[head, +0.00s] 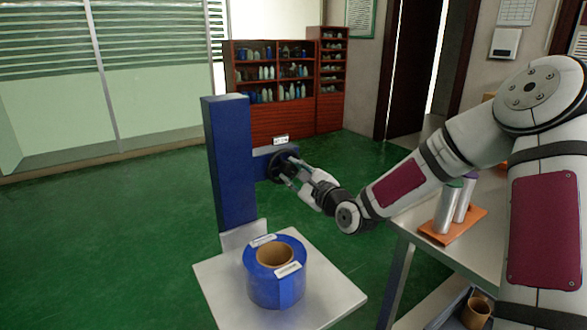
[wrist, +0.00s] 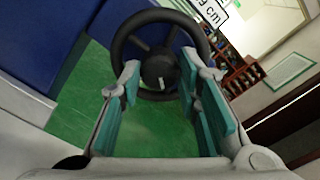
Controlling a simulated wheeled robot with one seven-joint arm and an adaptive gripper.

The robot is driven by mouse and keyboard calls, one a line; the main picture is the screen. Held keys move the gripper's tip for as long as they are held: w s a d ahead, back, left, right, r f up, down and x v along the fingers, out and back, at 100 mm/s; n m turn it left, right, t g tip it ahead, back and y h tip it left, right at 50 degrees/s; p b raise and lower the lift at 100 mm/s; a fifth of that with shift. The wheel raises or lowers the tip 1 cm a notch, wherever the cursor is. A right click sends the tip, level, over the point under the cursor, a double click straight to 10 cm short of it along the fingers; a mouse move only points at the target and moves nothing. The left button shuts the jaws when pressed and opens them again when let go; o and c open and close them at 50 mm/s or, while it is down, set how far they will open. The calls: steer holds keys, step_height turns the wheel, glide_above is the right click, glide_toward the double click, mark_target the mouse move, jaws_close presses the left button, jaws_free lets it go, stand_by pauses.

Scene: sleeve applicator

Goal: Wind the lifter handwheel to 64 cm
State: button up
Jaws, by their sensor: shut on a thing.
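The lifter has a tall blue column (head: 228,160) with a black handwheel (head: 277,166) on a short side arm. A pale platform (head: 215,285) at its foot carries a blue roll (head: 260,292) with a cardboard core. The handwheel also fills the top middle of the wrist view (wrist: 118,46), with its hub between my fingers. My gripper (head: 291,172) reaches it from the right; in the wrist view its teal-padded fingers (wrist: 168,80) close on the handwheel, partly hiding the lower rim. A white display (wrist: 213,12) by the wheel ends in "cm"; its full number is not readable.
A steel table (head: 455,248) at right holds an orange tray (head: 438,235) with two silver cylinders (head: 448,207), close under my arm. A shelf of bottles (head: 270,115) stands at the back. Green floor (head: 100,230) is clear on the left.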

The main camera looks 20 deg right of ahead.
steer(key=n+p, duration=0.1)
steer(key=n, duration=0.4)
steer(key=shift+n, duration=0.3)
steer(key=n, duration=0.5)
steer(key=shift+n, duration=0.3)
steer(key=n+b, duration=0.2)
steer(key=n, duration=0.3)
steer(key=shift+f, duration=0.15)
steer(key=n+b, duration=0.3)
steer(key=n, duration=0.1)
steer(key=shift+n, duration=0.4)
steer(key=n+b, duration=0.6)
steer(key=shift+f, duration=0.15)
steer(key=n+b, duration=0.6)
steer(key=shift+n+b, duration=0.4)
steer(key=n+b, duration=0.2)
steer(key=n, duration=0.1)
steer(key=shift+n, duration=0.3)
steer(key=n, duration=0.5)
steer(key=shift+r+n, duration=0.2)
steer(key=shift+n, duration=0.1)
